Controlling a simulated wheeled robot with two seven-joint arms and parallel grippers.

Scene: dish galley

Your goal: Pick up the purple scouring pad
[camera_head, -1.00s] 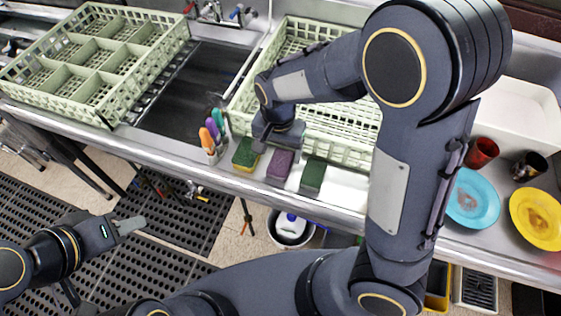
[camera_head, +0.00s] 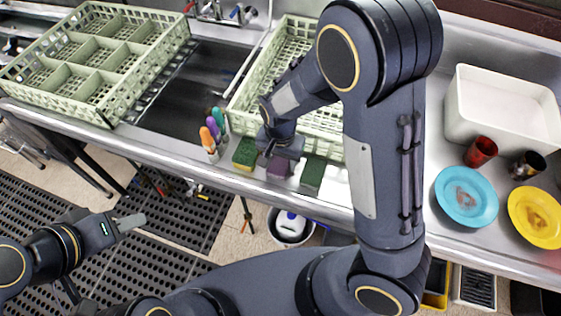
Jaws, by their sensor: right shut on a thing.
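The purple scouring pad (camera_head: 279,167) lies on the steel counter between a green-and-yellow pad (camera_head: 245,153) on its left and a green pad (camera_head: 313,173) on its right. My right gripper (camera_head: 282,152) is over the purple pad and shut on it, hiding its upper part. The pad appears to be still at counter level. My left gripper (camera_head: 131,223) is low at the left, in front of the counter and above the floor mat, far from the pads. Its fingers appear close together, but I cannot tell whether they are shut.
Several coloured-handled brushes (camera_head: 212,132) stand just left of the pads. A green dish rack (camera_head: 312,120) is behind them. A red cup (camera_head: 481,151), blue plate (camera_head: 466,197), yellow plate (camera_head: 538,217) and white tub (camera_head: 503,108) are at right. A sink is at left.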

